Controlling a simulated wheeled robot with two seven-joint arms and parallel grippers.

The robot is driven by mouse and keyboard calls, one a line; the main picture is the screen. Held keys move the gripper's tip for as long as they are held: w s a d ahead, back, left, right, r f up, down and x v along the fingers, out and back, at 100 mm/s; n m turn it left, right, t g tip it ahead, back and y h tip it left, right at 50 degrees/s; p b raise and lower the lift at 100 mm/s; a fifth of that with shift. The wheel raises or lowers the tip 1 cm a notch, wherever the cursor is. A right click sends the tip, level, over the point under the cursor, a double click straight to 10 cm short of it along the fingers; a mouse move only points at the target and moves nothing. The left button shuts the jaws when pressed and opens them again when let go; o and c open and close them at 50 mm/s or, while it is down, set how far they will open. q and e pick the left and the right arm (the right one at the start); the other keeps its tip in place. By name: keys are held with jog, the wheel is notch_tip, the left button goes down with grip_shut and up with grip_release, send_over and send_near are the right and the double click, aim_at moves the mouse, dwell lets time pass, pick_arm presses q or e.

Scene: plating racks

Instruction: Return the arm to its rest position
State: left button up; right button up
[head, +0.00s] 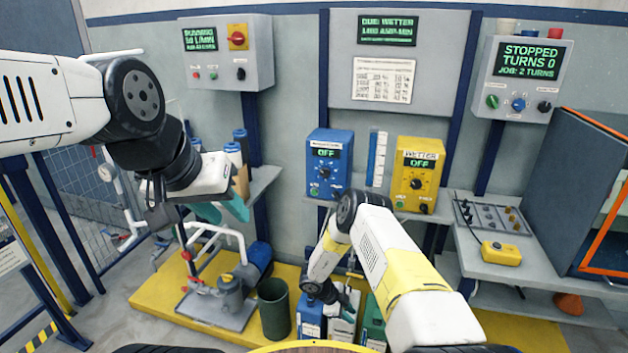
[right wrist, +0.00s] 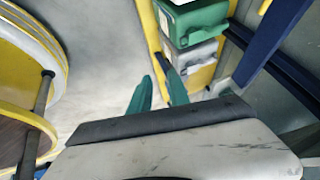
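My left arm comes in from the left in the head view and is raised. Its gripper (head: 222,208) has teal fingers that show apart, with nothing seen between them, in front of the wall shelf. My right arm reaches forward and down from the lower right. Its gripper (head: 345,302) is low, over the containers on the floor platform, and partly hidden by the arm.
A dark green bin (head: 273,308) and a pump (head: 232,298) stand on the yellow platform (head: 150,300). Blue (head: 328,165) and yellow (head: 415,175) control boxes are behind; a grey bench (head: 530,262) is at right.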

jog(key=w+a+r+n+t+y, duration=0.25)
jog(key=w+r, duration=0.55)
jog(key=r, duration=0.4)
jog(key=w+a+r+n+t+y, duration=0.15)
jog(key=w+r+t, duration=0.25)
jog(key=w+r, duration=0.6)
jog(key=s+a+r+n+t+y, duration=0.1)
jog(key=r+n, duration=0.1)
jog(key=r, duration=0.6)
jog(key=s+a+r+n+y, duration=0.1)
jog(key=r+n+y, duration=0.1)
jog(key=r, duration=0.6)
jog(key=s+a+r+n+t+y, duration=0.1)
jog(key=r+n, duration=0.1)
jog(key=r, duration=0.6)
jog(key=s+r+n+g+y, duration=0.1)
jog(key=s+r+n+y, duration=0.4)
jog(key=s+r, duration=1.15)
jog(key=s+d+n+g+h, duration=0.1)
jog(key=s+d+n+h, duration=0.1)
jog(key=s, duration=1.1)
jog(key=s+d+n+g+h, duration=0.1)
jog(key=s+d+n, duration=0.4)
jog(key=s, duration=0.7)
jog(key=shift+s+d+f+h, duration=0.4)
jog(key=shift+d+h, duration=0.2)
jog(key=shift+d, duration=0.35)
